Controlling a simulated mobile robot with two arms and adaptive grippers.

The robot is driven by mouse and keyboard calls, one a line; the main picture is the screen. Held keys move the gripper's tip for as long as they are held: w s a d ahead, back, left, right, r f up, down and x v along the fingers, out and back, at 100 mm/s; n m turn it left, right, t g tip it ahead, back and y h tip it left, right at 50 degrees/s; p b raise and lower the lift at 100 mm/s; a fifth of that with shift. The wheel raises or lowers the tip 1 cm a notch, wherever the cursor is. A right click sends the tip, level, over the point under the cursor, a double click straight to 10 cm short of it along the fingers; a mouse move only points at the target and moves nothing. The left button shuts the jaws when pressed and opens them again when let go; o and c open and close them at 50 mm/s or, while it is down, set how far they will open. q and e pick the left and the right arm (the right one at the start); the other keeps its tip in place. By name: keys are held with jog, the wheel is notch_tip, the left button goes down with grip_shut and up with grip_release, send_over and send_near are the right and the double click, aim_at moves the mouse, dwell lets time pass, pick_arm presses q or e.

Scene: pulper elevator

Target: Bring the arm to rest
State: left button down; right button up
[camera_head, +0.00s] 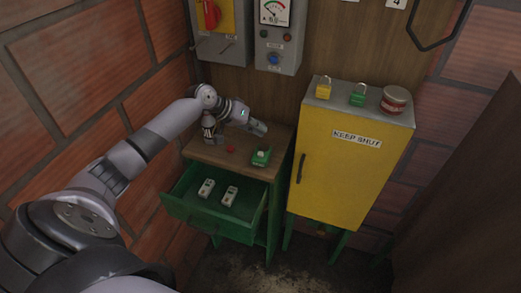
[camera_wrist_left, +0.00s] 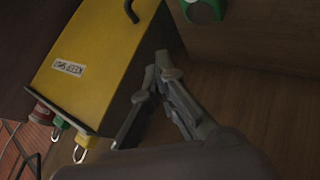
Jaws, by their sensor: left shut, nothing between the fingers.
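My left arm reaches in from the left in the head view. Its gripper (camera_head: 262,129) is shut and empty, held above the wooden top of a small green cabinet (camera_head: 238,165). In the left wrist view the closed fingers (camera_wrist_left: 160,65) show in front of the wooden wall, with the yellow cabinet (camera_wrist_left: 95,60) beyond them to the left. The gripper appears apart from the green box with a white button (camera_head: 261,156) below it. My right gripper is not in view.
The green drawer (camera_head: 180,207) stands open with two pale devices inside. The yellow cabinet (camera_head: 340,165) is closed; a yellow padlock (camera_head: 323,90), a green padlock (camera_head: 358,97) and a red tin (camera_head: 395,100) sit on it. Two control boxes, including a gauge box (camera_head: 276,40), hang on the wall.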

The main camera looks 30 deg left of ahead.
pick_arm(q)
jog(key=shift+f, duration=0.1)
jog(key=s+d+f+m+g+y, duration=0.1)
jog(key=s+d+f+m+g, duration=0.15)
jog(key=s+d+f, duration=0.6)
jog(key=s+d+f+m+g, duration=0.1)
jog(key=s+d+f+m, duration=0.3)
jog(key=s+d, duration=0.65)
jog(key=s+a+r+n+y, duration=0.1)
jog(key=s+y, duration=0.1)
jog(key=s, duration=0.6)
jog(key=s+r+n+y, duration=0.2)
jog(key=s, duration=0.6)
notch_tip(320, 180, down, 29)
jog(key=g+b, duration=0.2)
jog(key=b, duration=0.2)
jog(key=s+a+f+g+b, duration=0.1)
jog(key=s+a+f+b, duration=0.2)
jog(key=s+f, duration=1.5)
notch_tip(320, 180, down, 3)
jog(key=shift+r+m, duration=0.1)
jog(key=shift+m, duration=0.35)
